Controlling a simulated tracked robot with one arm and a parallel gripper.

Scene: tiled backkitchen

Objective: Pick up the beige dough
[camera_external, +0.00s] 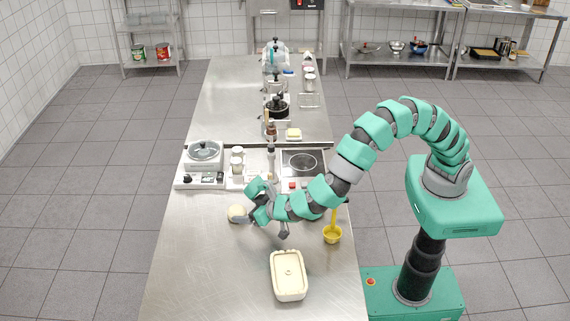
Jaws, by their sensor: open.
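The beige dough (235,213) is a small pale round lump on the steel table, left of my gripper. My gripper (246,212) is at the end of the green arm, which arches over the table from the right. Its jaws are open and close to the dough's right side. Part of the gripper hides the dough's right edge, and I cannot tell whether they touch.
A yellow cup (332,234) with an upright handle is near the right edge. A cooking appliance (203,157) and small jars (237,160) stand behind. The table's front left is clear.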

